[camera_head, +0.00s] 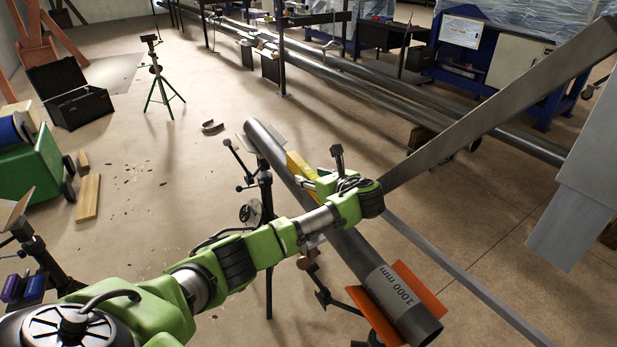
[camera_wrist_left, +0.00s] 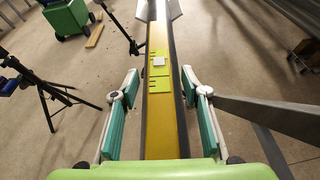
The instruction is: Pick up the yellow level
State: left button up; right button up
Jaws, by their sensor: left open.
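The yellow level (camera_head: 294,163) lies along the top of the grey pipe (camera_head: 349,247), which rests on stands; part of the level is hidden behind my left arm in the head view. My left gripper (camera_head: 310,184) is at the level. In the left wrist view, the yellow level (camera_wrist_left: 160,128) runs lengthwise between the two open fingers of the left gripper (camera_wrist_left: 161,88), with a visible gap on both sides. A lime-green section with a small white square shows on it. My right gripper is in neither view.
An orange V-shaped support (camera_head: 424,283) holds the near pipe end, marked 1000 mm. A tripod stand (camera_head: 267,235) is under the far part. A long grey beam (camera_head: 500,105) slants in from the right. A green cart (camera_head: 30,165) and black case (camera_head: 70,95) stand left.

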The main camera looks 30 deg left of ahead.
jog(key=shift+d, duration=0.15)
pick_arm(q)
jog(key=shift+r, duration=0.1)
jog(key=c, duration=0.4)
grip_shut()
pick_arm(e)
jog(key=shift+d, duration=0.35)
pick_arm(q)
jog(key=shift+r, duration=0.1)
